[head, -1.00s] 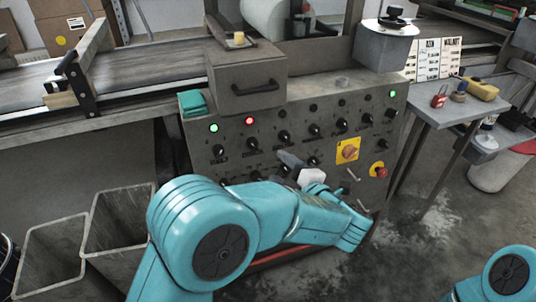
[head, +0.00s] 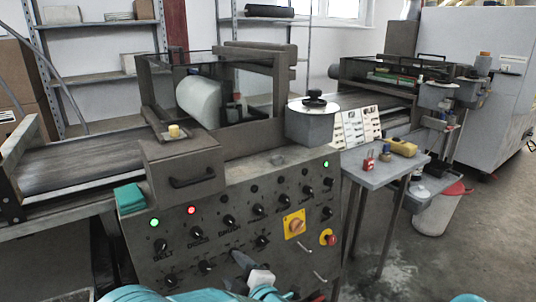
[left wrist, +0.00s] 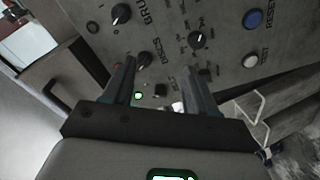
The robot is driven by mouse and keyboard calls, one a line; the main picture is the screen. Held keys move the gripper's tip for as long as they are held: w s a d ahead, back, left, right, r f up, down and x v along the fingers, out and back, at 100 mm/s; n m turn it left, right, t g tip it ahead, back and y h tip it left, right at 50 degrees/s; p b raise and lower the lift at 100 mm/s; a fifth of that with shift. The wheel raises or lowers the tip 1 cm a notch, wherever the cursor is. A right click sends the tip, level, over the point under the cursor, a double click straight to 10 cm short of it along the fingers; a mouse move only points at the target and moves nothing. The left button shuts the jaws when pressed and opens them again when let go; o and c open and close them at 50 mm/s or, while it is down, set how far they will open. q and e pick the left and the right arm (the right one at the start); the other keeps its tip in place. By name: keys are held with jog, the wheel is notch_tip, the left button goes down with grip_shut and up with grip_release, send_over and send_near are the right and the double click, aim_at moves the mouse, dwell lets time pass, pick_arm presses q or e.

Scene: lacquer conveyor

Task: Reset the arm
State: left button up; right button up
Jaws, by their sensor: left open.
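My left gripper (head: 243,260) is low in the head view, in front of the grey control panel (head: 285,262). Its dark fingers point towards the panel, and its white body (head: 260,279) is partly cut by the turquoise arm. In the left wrist view the fingers of the gripper (left wrist: 161,75) stand apart with nothing held between them. The panel (left wrist: 185,15) is beyond them, with black knobs (left wrist: 121,13), a blue button (left wrist: 253,18) marked reset and a white button (left wrist: 250,61). I cannot tell whether the fingers touch the panel. My right gripper is not in view.
A yellow-backed rotary switch (head: 294,224) and a red emergency button (head: 328,238) are on the panel's right. A lidded grey pot (head: 311,122) stands above. A side table (head: 372,172) bears a red padlock (head: 369,162). Floor is open at right.

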pick_arm(q)
jog(key=s+a+f+m+g+h, duration=0.2)
jog(key=f+m+h, duration=0.25)
jog(key=f, duration=0.65)
jog(key=s+a+f+m+g+h, duration=0.1)
jog(key=s+a+f+m+h, duration=0.15)
jog(key=f+m, duration=0.55)
jog(key=s+f+g+h, duration=0.3)
jog(key=s+f+g, duration=0.1)
jog(key=s+f, duration=0.5)
jog(key=s+d+f+m+g+h, duration=0.1)
jog(key=s+m+g+h, duration=0.15)
jog(key=s, duration=0.55)
jog(key=s+f+m+g+h, duration=0.1)
jog(key=s+m+g, duration=0.15)
jog(key=s, duration=0.55)
notch_tip(320, 180, up, 19)
jog(key=w+p, duration=0.1)
jog(key=p, duration=1.8)
jog(key=shift+f+n+p, duration=0.2)
jog(key=shift+n+p, duration=0.1)
jog(key=shift+n, duration=0.05)
jog(key=shift+w+f, duration=0.1)
jog(key=shift+w, duration=0.05)
